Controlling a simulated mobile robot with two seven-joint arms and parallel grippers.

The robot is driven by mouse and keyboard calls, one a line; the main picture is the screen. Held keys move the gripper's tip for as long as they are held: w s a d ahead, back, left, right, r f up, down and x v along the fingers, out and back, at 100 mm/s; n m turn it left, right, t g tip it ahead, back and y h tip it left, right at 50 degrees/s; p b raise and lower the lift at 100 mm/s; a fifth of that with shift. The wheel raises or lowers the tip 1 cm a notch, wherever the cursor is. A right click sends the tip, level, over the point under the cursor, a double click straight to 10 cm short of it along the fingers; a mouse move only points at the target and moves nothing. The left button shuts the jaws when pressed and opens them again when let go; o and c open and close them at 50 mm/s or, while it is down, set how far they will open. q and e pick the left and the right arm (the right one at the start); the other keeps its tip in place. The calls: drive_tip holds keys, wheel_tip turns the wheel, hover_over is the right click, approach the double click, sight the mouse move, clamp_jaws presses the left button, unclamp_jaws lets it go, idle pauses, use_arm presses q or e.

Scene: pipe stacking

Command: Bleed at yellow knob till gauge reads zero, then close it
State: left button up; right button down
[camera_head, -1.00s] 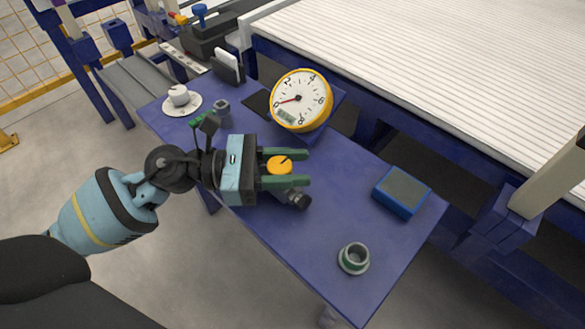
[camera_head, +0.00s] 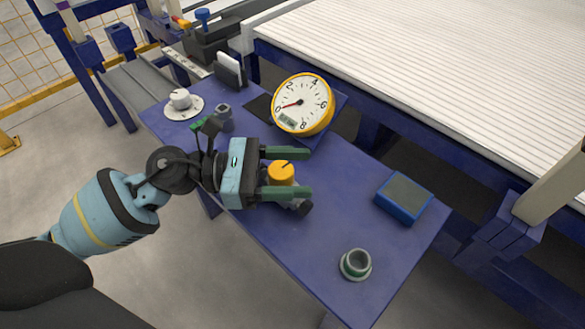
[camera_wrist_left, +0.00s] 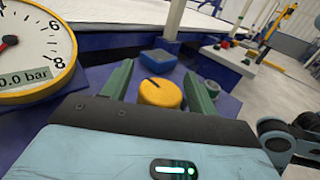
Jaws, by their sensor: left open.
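The yellow knob (camera_head: 281,172) stands on the blue table, with a dark mark line on its top. My left gripper (camera_head: 289,172) is open, with its green fingers on either side of the knob and visible gaps to it. In the left wrist view the knob (camera_wrist_left: 160,92) sits between the two spread fingers (camera_wrist_left: 160,88). The round gauge with a yellow rim (camera_head: 302,104) stands behind; its red needle points at about 0. In the left wrist view the gauge (camera_wrist_left: 30,45) is cut off, and its display ends in "0.0 bar". My right gripper is not in view.
A blue box with a grey top (camera_head: 404,197) and a grey-green ring fitting (camera_head: 355,264) are on the table's right part. A white knob on a round plate (camera_head: 181,103) is at the left. A dark fitting (camera_head: 299,207) lies by the near finger.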

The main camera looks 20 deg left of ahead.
use_arm(q)
drive_tip(key=v, duration=0.6)
drive_tip(key=shift+a+p, duration=0.1)
drive_tip(key=shift+p, duration=0.3)
drive_tip(key=shift+s+a, duration=0.3)
drive_tip(key=shift+a, duration=0.45)
